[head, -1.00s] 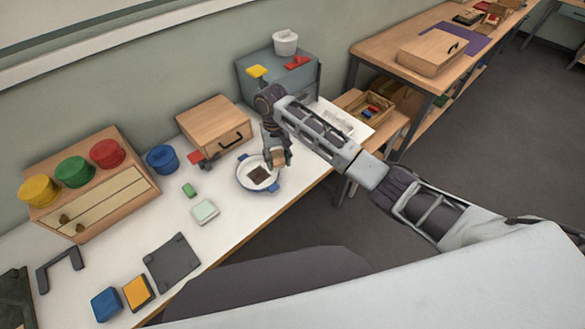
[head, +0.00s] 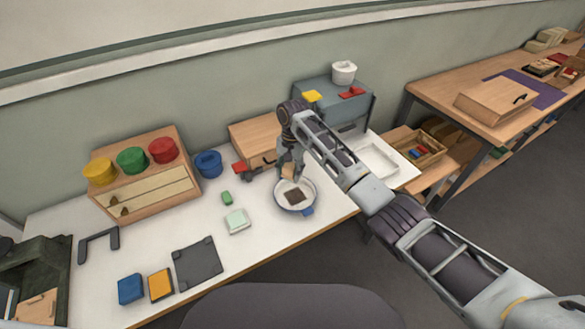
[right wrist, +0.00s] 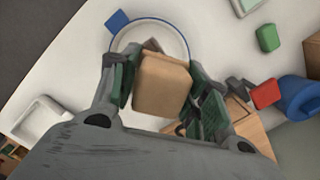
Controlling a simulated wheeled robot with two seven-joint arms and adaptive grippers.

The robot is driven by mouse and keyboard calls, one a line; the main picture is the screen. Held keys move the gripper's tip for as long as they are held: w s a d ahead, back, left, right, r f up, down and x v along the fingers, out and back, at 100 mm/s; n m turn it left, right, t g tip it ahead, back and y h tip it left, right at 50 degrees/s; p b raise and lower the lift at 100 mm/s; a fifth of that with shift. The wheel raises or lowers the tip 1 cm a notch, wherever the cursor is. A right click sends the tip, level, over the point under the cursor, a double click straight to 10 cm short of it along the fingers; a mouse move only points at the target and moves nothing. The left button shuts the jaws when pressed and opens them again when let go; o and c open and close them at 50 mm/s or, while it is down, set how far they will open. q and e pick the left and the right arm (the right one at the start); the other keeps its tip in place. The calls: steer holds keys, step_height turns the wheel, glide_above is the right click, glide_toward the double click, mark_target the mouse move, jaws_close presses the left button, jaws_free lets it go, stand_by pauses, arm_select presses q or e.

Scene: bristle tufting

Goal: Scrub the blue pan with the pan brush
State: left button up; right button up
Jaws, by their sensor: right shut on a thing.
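The blue pan (head: 281,208) stands on the white table, with a pale inside, blue outer side and a blue handle at its front right. A dark brown patch (head: 294,195) lies on its floor. My right gripper (head: 289,170) is shut on the pan brush (head: 288,172), a tan wooden block, over the pan's back edge. In the right wrist view the brush (right wrist: 162,85) sits between both fingers and hides part of the pan (right wrist: 124,45). The brush's underside is hidden, so I cannot tell whether it touches the pan. My left gripper is not in view.
A wooden box (head: 253,138) stands close behind the pan. A white tray (head: 374,161) lies to the right. The table front before the pan is clear.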

steer(key=shift+d+f+m, duration=0.15)
steer(key=shift+f+m, duration=0.25)
steer(key=shift+m, duration=0.1)
steer(key=f+m, duration=0.1)
steer(key=d+m, duration=0.1)
steer(key=shift+d+f+m, duration=0.15)
steer(key=shift+f+m, duration=0.15)
steer(key=shift+f, duration=0.05)
steer(key=m, duration=0.1)
steer(key=d+f+m, duration=0.1)
steer(key=m, duration=0.1)
steer(key=shift+f+y, duration=0.1)
steer(key=shift+y, duration=0.2)
steer(key=shift+d+f+m+t, duration=0.1)
steer(key=shift+m+t, duration=0.2)
steer(key=shift+m, duration=1.3)
steer(key=shift+d+m+t, duration=0.1)
steer(key=shift+m+t, duration=0.2)
steer(key=shift+m, duration=1.3)
steer(key=shift+f, duration=0.2)
glide_above(296, 199)
steer(key=shift+d+f, duration=0.2)
steer(key=shift+f, duration=1.7)
steer(key=shift+d+f, duration=0.15)
steer(key=shift+f, duration=1.75)
